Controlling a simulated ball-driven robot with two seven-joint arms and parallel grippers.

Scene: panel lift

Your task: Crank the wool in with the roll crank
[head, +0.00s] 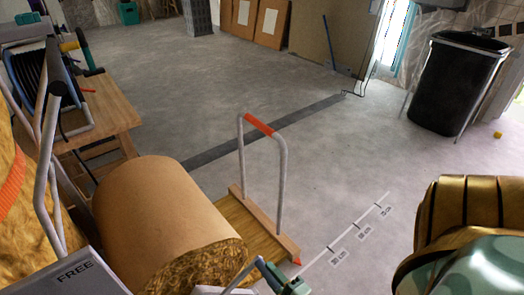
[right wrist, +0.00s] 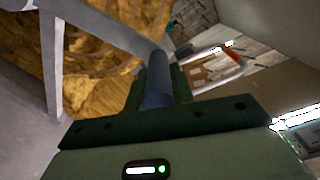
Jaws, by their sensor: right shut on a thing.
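The wool roll (head: 165,225), in a brown paper cover with yellow wool at its end, lies at the lower left of the head view. A yellow wool strip (head: 242,218) runs from it to a wooden bar (head: 265,225) under a pale hoop with an orange grip. My right gripper (head: 285,280) is at the bottom edge, in front of the roll, by a pale crank arm (head: 242,275). In the right wrist view its jaws (right wrist: 158,95) are shut on the dark blue-grey crank handle (right wrist: 157,75), with wool (right wrist: 105,65) behind. My left gripper is not in view.
A grey lever (head: 47,160) with a black knob stands by a box marked FREE (head: 75,275). A wooden bench (head: 105,110) bears a hose reel. Length marks (head: 358,232) lie right of the bar's red pointer. A black bin (head: 457,80) stands far right. The middle floor is clear.

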